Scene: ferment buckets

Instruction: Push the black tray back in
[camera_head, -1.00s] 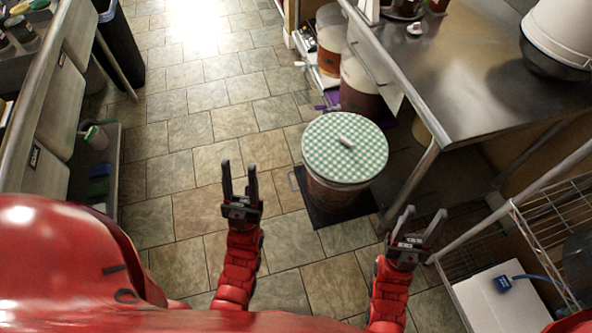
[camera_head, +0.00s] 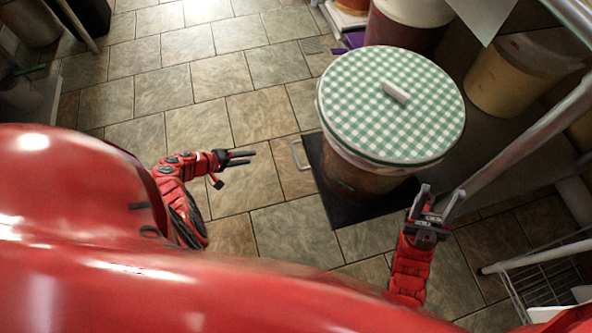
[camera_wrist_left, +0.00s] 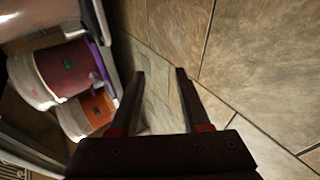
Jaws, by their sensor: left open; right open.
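The black tray (camera_head: 345,213) lies on the tiled floor, with a pale handle (camera_head: 296,155) on its left side. A large bucket with a green-and-white checked lid (camera_head: 395,105) stands on it and hides most of it. My left gripper (camera_head: 254,157) is open and empty, pointing right, left of the handle and apart from it. In the left wrist view its open fingers (camera_wrist_left: 158,72) show over floor tiles. My right gripper (camera_head: 442,190) is open and empty. It overlaps the tray's right front area in the picture; I cannot tell whether it touches.
A metal table leg (camera_head: 520,135) slants past the tray's right side. A yellowish bucket (camera_head: 505,85) stands under the table, and a maroon bucket (camera_head: 408,25) stands behind the checked lid. A wire rack (camera_head: 555,275) is at lower right.

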